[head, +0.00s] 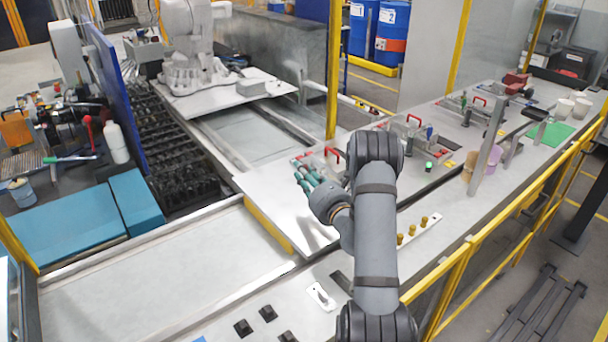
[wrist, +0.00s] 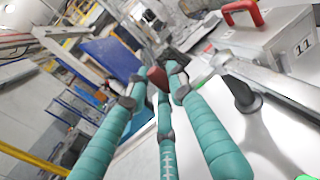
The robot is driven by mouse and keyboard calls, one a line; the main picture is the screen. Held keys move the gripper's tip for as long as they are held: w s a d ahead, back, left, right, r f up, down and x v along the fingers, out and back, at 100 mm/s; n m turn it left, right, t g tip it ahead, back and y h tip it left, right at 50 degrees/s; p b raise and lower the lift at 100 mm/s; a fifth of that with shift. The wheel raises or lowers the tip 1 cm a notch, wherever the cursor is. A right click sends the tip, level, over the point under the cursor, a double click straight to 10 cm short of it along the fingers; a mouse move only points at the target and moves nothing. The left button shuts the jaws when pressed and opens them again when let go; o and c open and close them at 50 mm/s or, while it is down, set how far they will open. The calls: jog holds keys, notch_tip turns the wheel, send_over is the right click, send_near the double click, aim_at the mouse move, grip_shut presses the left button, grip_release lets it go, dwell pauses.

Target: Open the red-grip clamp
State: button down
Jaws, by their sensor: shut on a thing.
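The teal fingers of my gripper (wrist: 160,85) are closed around a dark red grip (wrist: 157,76), of which only a part shows between the fingertips. A bare metal bar (wrist: 275,84) runs to the right beside the fingers in the wrist view and seems to be the clamp's arm. A black spindle with a wide foot (wrist: 242,98) hangs from this bar over a pale surface; I cannot tell whether the foot presses on it. In the head view my gripper (head: 304,173) is low over the pale plate, and the clamp is too small and covered to make out.
A grey box marked 11 (wrist: 274,40) with a red handle (wrist: 242,12) stands close on the right in the wrist view. The pale plate (head: 285,208) is mostly bare. Several brass-coloured knobs (head: 411,231) stand right of my arm. A yellow rail (head: 478,245) borders the bench.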

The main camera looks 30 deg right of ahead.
jog(key=shift+w+r, duration=0.1)
jog(key=shift+r, duration=0.1)
jog(key=c, duration=1.6)
grip_release()
jog(key=shift+f, duration=0.1)
jog(key=shift+o, duration=0.2)
jog(key=s, duration=0.7)
jog(key=shift+s, duration=0.35)
jog(key=shift+w, duration=0.1)
